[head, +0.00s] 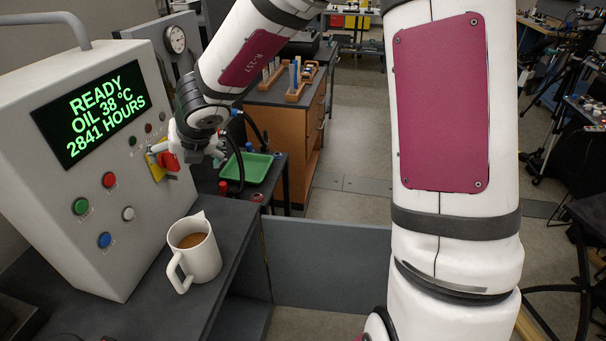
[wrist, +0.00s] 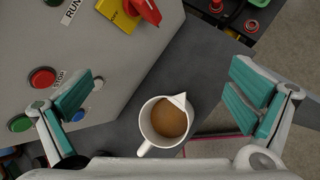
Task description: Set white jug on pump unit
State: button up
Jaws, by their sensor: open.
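The white jug (head: 205,262) stands upright on a dark bench top, with brown liquid inside. Its handle faces the front left in the head view and its spout points to the back. The pale grey cabinet with a green-lettered display (head: 150,200), likely the pump unit, stands just left of the jug; its top carries a grey handle. My gripper (head: 188,152) is beside the cabinet's front panel, above and behind the jug in the head view. In the wrist view, my gripper (wrist: 163,95) is open and empty, with the jug (wrist: 147,124) showing between its fingers, apart from them.
A red switch on a yellow plate (head: 156,172) sits on the panel close to my gripper. Several coloured buttons (head: 109,180) are on the same panel. The dark bench top (head: 225,215) is narrow, with an edge right of the jug. A green tray (head: 250,167) lies behind.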

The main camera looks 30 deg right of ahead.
jog(key=s+a+r+n+y, duration=0.25)
jog(key=s+r+n, duration=0.9)
jog(key=n, duration=0.95)
jog(key=s+d+r+n+g+h, duration=0.1)
jog(key=s+d+n+h, duration=0.1)
jog(key=s+d+n, duration=0.4)
jog(key=s+d+n+g+h, duration=0.1)
jog(key=s+d+n+h, duration=0.1)
jog(key=s+d+n, duration=0.4)
jog(key=s+n, duration=0.5)
jog(key=s, duration=0.4)
jog(key=shift+s+d+r+n, duration=0.2)
jog(key=shift+r+n, duration=0.1)
jog(key=shift+r, duration=0.05)
